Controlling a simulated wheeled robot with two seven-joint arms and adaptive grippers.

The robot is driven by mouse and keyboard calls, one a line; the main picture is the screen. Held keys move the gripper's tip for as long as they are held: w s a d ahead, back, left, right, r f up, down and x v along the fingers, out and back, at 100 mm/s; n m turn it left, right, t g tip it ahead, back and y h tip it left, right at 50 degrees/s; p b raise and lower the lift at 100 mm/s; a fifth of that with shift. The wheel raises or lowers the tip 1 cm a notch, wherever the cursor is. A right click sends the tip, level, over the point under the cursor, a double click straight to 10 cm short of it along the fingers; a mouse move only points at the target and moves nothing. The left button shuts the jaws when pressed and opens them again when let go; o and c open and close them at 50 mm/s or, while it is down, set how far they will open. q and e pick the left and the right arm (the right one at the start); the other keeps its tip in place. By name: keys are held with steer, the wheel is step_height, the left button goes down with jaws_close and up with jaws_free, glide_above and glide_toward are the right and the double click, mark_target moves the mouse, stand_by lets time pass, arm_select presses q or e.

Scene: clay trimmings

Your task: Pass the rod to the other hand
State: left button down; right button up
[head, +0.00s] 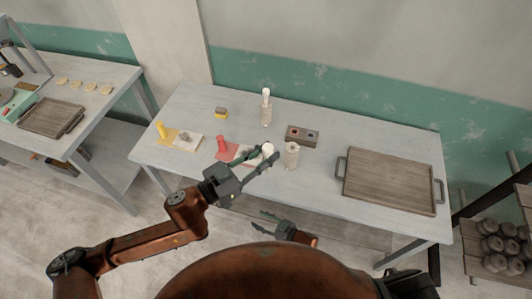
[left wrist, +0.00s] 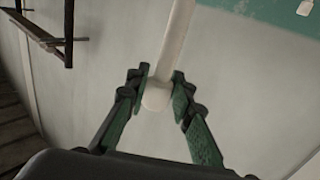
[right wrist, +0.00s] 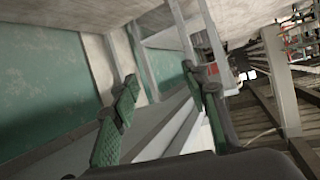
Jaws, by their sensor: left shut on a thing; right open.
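My left gripper (head: 267,161) is shut on a pale rod, held above the front part of the table. In the left wrist view the rod (left wrist: 176,42) runs up between the fingers, with its rounded end just below the fingertips. In the head view only a pale rounded part of the rod (head: 267,149) shows at the fingers. My right gripper (head: 272,222) is open and empty, lower and closer to me, in front of the table edge. Its spread fingers (right wrist: 164,92) show in the right wrist view, with nothing between them. The two grippers are apart.
A handled wooden tray (head: 390,182) fills the right side.

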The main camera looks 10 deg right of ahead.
steer(key=s+d+f+m+g+h, duration=0.1)
steer(key=s+d+f+g+h, duration=0.3)
steer(key=s+d+f, duration=1.2)
steer(key=s+d+f+m+g+h, duration=0.1)
steer(key=s+d+f+h, duration=0.15)
steer(key=s+d, duration=0.6)
steer(key=s+d+f+m+g+h, duration=0.1)
steer(key=s+d+f+h, duration=0.15)
steer(key=s+d, duration=0.6)
steer(key=s+a+f+m+g, duration=0.1)
steer(key=s+a+f, duration=0.1)
steer(key=s, duration=0.3)
steer(key=s+a+f+m+g, duration=0.1)
steer(key=s+a+f+m, duration=0.1)
steer(key=s+a, duration=0.3)
steer(key=shift+s+f+m+g, duration=0.3)
steer(key=shift+s+f+g, duration=0.1)
steer(key=shift+s+f, duration=0.35)
steer(key=shift+a, duration=0.1)
